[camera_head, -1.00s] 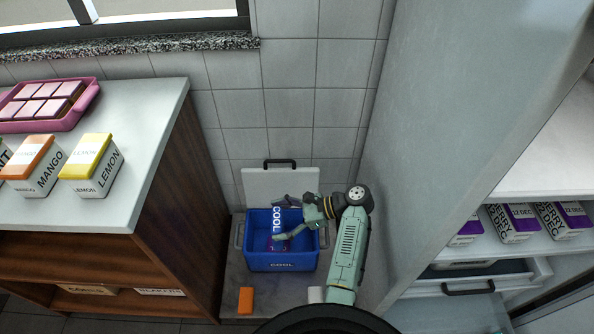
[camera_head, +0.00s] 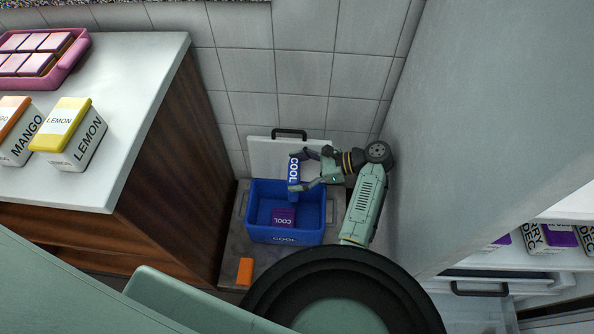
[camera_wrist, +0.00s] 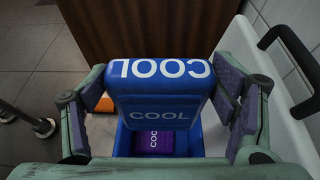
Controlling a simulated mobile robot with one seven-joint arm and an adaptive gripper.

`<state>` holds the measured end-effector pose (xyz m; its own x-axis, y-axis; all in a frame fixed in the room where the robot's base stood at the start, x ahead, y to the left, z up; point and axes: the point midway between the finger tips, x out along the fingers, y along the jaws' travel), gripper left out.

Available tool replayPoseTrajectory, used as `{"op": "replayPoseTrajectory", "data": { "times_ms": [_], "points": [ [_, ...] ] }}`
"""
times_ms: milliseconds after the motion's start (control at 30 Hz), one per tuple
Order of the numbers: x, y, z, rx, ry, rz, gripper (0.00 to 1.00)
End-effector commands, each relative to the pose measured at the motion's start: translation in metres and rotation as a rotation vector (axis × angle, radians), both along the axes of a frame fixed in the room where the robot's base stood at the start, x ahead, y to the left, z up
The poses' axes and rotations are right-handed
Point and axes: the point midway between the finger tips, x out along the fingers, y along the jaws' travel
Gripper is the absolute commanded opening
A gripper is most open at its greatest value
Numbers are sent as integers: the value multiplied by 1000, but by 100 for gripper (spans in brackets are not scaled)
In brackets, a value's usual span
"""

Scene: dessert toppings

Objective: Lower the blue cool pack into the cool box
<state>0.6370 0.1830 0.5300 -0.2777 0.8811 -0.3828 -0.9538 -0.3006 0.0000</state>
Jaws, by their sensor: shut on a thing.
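The blue cool pack (camera_head: 294,176), marked COOL in white, is held upright by my gripper (camera_head: 300,171). In the wrist view the pack (camera_wrist: 160,92) fills the middle, with a finger pad on each side. A purple COOL pack (camera_head: 283,217) lies inside the box and also shows in the wrist view (camera_wrist: 154,142). The pack hides part of the box in the wrist view.
The white lid (camera_head: 268,150) with a black handle stands behind the box, close to the gripper. An orange block (camera_head: 245,271) lies in front. A wooden counter (camera_head: 170,190) stands left, and a pale cabinet side (camera_head: 470,130) rises right.

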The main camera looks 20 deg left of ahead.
Motion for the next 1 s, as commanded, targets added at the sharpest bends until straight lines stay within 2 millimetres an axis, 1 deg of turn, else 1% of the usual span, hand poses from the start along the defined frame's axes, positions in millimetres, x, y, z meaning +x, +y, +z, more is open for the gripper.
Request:
{"op": "replayPoseTrajectory", "data": {
  "times_ms": [33, 100, 400, 500, 667, 1000],
  "points": [
    [0, 0, -14, 0, -1, -1, 37],
    [0, 0, -24, 0, -1, -1, 37],
    [0, 0, -62, 1, -2, 0, 37],
    [0, 0, -71, 1, -3, 0, 37],
    [0, 0, -78, 1, -2, 0, 37],
    [0, 0, -76, 0, -1, -1, 37]
  ]
}}
